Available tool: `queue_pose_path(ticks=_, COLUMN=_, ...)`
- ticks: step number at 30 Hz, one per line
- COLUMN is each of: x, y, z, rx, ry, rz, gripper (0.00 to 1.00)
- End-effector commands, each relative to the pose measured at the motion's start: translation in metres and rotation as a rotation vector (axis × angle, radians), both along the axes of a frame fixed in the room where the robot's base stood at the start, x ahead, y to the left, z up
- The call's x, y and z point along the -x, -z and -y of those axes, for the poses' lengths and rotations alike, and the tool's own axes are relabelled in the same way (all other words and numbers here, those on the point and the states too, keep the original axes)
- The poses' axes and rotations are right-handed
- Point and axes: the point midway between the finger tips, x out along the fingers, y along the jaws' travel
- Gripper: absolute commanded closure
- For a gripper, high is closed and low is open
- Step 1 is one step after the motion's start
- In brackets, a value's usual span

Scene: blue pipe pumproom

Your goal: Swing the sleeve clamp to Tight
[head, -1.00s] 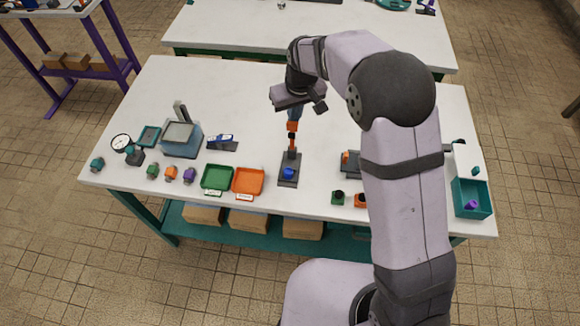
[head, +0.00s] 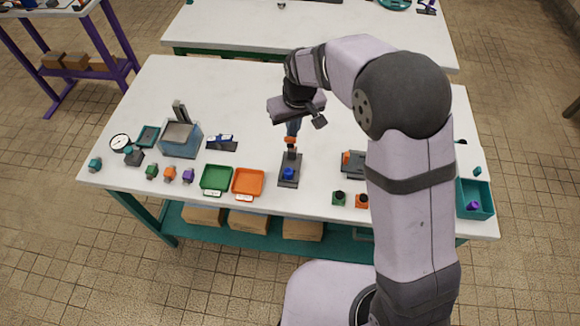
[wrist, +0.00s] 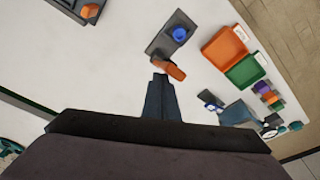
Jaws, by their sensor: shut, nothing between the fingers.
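A dark grey plate with a round blue part (head: 288,173) stands near the front middle of the table, and I take it for the sleeve clamp. An orange handle (head: 290,141) stands up behind the blue part. In the wrist view the blue part (wrist: 180,34) shows on the plate, and the orange handle (wrist: 171,69) lies close to my fingertips. My gripper (head: 292,132) is shut and empty, pointing down at the handle. Whether it touches the handle I cannot tell. No Tight marking is readable.
A green tray (head: 217,179) and an orange tray (head: 248,182) lie left of the plate. Another dark fixture (head: 352,164) with an orange part stands to the right, partly behind my arm. A teal bin (head: 474,199) is at the right edge.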

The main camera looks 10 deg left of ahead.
Motion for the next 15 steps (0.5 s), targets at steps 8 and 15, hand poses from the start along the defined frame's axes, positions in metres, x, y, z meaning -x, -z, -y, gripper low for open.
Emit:
queue_pose_path(ticks=8, x=0.010, y=-0.001, z=-0.001, rx=-0.002, ry=-0.001, rz=0.004, gripper=1.00)
queue_pose_path(ticks=15, x=0.018, y=-0.002, z=-0.001, rx=-0.002, ry=-0.002, rz=0.005, gripper=1.00)
